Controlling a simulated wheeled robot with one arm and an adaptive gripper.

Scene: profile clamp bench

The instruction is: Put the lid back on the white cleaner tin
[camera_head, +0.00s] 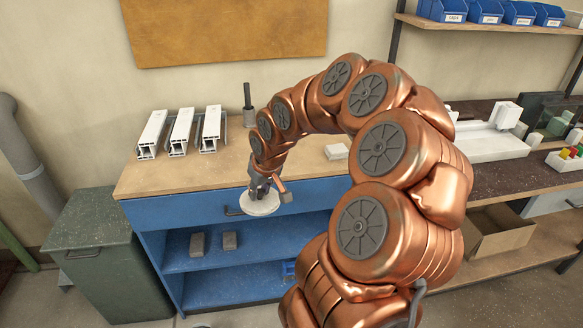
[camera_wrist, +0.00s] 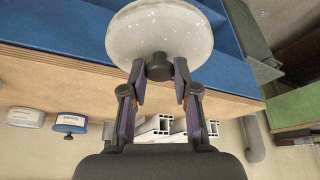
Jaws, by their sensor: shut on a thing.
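My gripper (camera_head: 262,183) is shut on the dark knob of a round white lid (camera_head: 260,205), in front of the bench's blue drawer. In the wrist view the fingers (camera_wrist: 159,82) close on the knob from both sides, and the speckled lid (camera_wrist: 160,28) fills the top middle. A white tin (camera_wrist: 27,117) with a label stands on the bench at the left of the wrist view, with no knob showing on it.
A labelled tin with a blue lid (camera_wrist: 70,123) stands beside the white tin. White profiles (camera_head: 182,132) stand on the bench (camera_head: 140,180) at left. A green bin (camera_head: 95,250) stands left. The bench front is clear around the lid.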

